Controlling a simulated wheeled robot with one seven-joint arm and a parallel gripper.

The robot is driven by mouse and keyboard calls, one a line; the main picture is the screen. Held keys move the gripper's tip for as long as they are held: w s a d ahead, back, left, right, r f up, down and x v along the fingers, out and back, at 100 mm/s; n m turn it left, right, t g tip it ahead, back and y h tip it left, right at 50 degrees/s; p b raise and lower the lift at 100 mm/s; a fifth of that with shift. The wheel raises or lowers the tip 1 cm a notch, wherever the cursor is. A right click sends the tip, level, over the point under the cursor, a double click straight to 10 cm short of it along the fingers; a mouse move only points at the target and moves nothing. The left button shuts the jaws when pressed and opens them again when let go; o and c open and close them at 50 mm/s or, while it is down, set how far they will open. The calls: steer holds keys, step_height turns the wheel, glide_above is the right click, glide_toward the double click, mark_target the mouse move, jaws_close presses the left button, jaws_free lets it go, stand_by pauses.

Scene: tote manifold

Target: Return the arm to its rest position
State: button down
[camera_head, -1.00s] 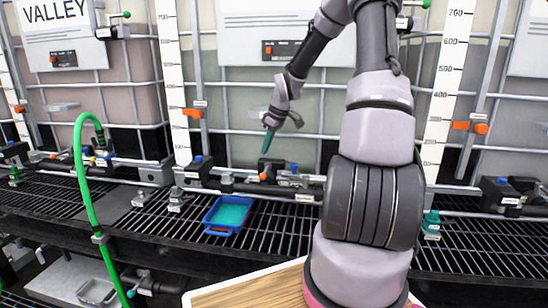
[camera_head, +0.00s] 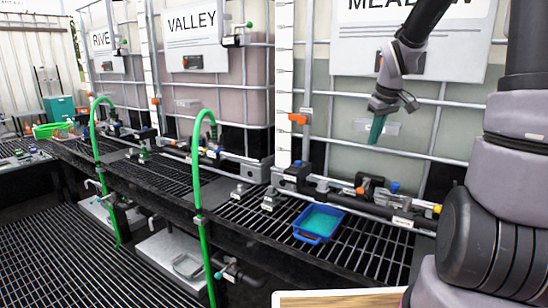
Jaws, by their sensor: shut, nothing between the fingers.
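My arm rises at the right of the head view, grey and black, and bends over toward the middle. My gripper (camera_head: 376,130) hangs at its end with teal fingers pointing down. The fingers are together with nothing between them. It is in front of the pale green tote marked MEADOW (camera_head: 345,100), above the valve fittings. It appears clear of everything; its exact distance from the tote is hard to tell.
A blue tray with teal contents (camera_head: 299,238) sits on the black grating below my gripper. A valve manifold (camera_head: 345,190) runs behind it. Green hoses (camera_head: 201,190) stand to the left. A wooden board (camera_head: 340,300) is at the bottom edge. Open grated floor (camera_head: 70,240) lies left.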

steer(key=s+a+r+m+t, duration=0.1)
steer(key=s+r+m, duration=0.3)
steer(key=s, duration=0.6)
steer(key=s+a+r+m+t+y, duration=0.1)
steer(key=s+a+r+m, duration=0.3)
steer(key=s+r, duration=0.5)
steer(key=shift+s+a+t+y, duration=0.15)
steer(key=shift+s+t+y, duration=0.15)
steer(key=shift+s+t, duration=0.75)
steer(key=shift+s+g, duration=0.2)
steer(key=shift+g, duration=0.05)
